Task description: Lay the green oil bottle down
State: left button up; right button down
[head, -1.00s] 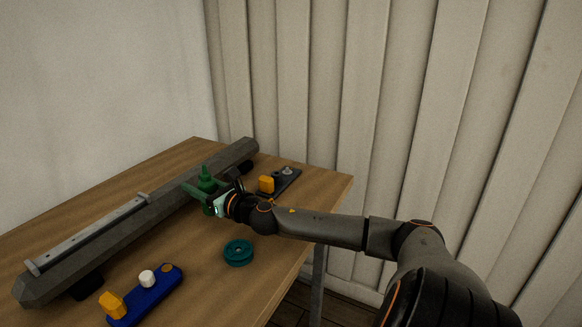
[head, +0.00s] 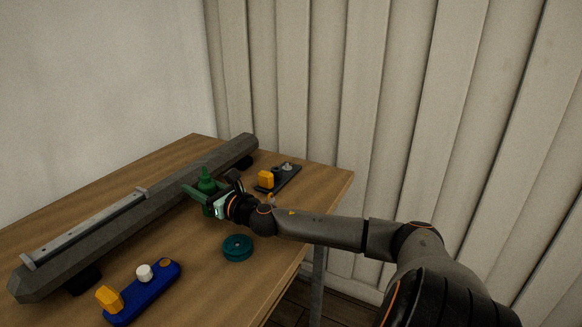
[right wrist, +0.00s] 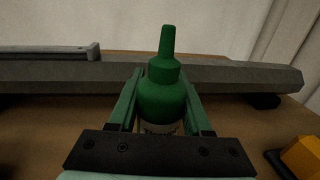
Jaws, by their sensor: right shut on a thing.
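The green oil bottle (head: 206,182) stands upright on the wooden table, in front of the long grey spar. It has a narrow nozzle on top. My right gripper (head: 207,196) reaches in from the right and is shut on the bottle's body. In the right wrist view the bottle (right wrist: 163,90) sits between the two green fingers, and its lower part is hidden by the gripper. I cannot tell whether its base touches the table. My left gripper is not in view.
The grey spar (head: 120,225) lies along the back of the table (head: 195,275). A teal wheel (head: 237,247) lies in front of the gripper. A blue board (head: 145,295) with yellow and white parts is front left. A dark board (head: 287,178) with a yellow block is behind right.

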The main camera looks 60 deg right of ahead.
jog(key=shift+f+b, duration=0.75)
jog(key=shift+f, duration=0.3)
jog(key=shift+c, duration=1.3)
grip_release()
